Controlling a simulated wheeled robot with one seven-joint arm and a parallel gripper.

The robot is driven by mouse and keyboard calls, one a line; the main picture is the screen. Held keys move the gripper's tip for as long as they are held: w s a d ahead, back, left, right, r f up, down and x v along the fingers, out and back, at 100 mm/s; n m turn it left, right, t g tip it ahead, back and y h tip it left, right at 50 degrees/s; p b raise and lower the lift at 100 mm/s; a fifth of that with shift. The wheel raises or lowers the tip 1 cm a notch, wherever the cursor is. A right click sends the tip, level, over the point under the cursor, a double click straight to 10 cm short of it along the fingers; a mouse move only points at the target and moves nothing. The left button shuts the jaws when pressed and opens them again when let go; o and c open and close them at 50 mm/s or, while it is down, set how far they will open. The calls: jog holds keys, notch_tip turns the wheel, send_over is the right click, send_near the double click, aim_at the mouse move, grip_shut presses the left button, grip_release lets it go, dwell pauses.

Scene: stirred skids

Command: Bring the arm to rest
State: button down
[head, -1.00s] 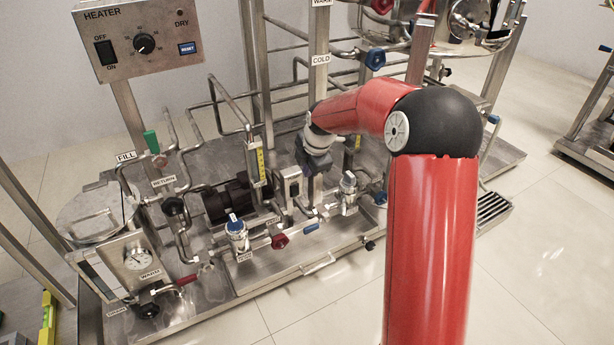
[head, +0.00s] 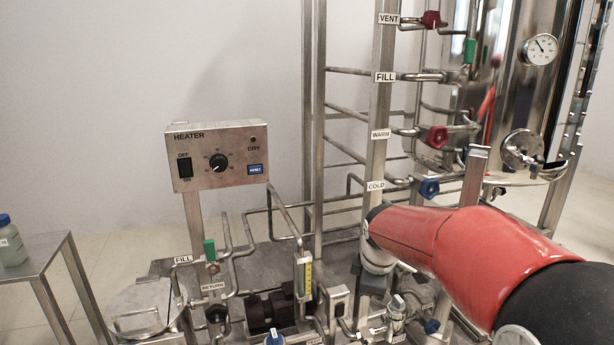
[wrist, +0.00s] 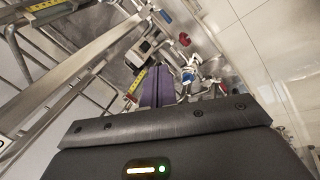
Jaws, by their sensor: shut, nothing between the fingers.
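My red arm (head: 470,255) reaches in from the lower right in the head view, with its pale wrist in front of the post below the COLD label (head: 376,186). My gripper (wrist: 156,88) shows in the wrist view as two purple-grey fingers lying together, shut and empty. It points down toward the pipework of the skid (wrist: 190,75). In the head view the gripper is a small dark shape under the wrist, and its fingertips are hard to make out. Whether it touches any pipe cannot be told.
The heater box (head: 218,155) stands left of the arm. A yellow-scaled gauge (head: 304,278), a blue-handled valve (head: 429,188) and red-handled valves (head: 437,137) are close to the arm. A steel vessel (head: 535,80) stands behind at the right. A side table (head: 40,255) stands at far left.

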jog(key=s+r+m+p, duration=0.2)
jog(key=s+r+m, duration=0.2)
jog(key=s+m, duration=0.3)
jog(key=s+d+r+m+t+p, duration=0.1)
jog(key=s+r+m, duration=0.3)
jog(key=s, duration=1.4)
jog(key=m+p, duration=0.1)
jog(key=m, duration=0.3)
jog(key=shift+s+d, duration=0.25)
jog(key=shift+d, duration=0.05)
jog(key=c, duration=2.2)
grip_release()
jog(key=shift+r, duration=0.1)
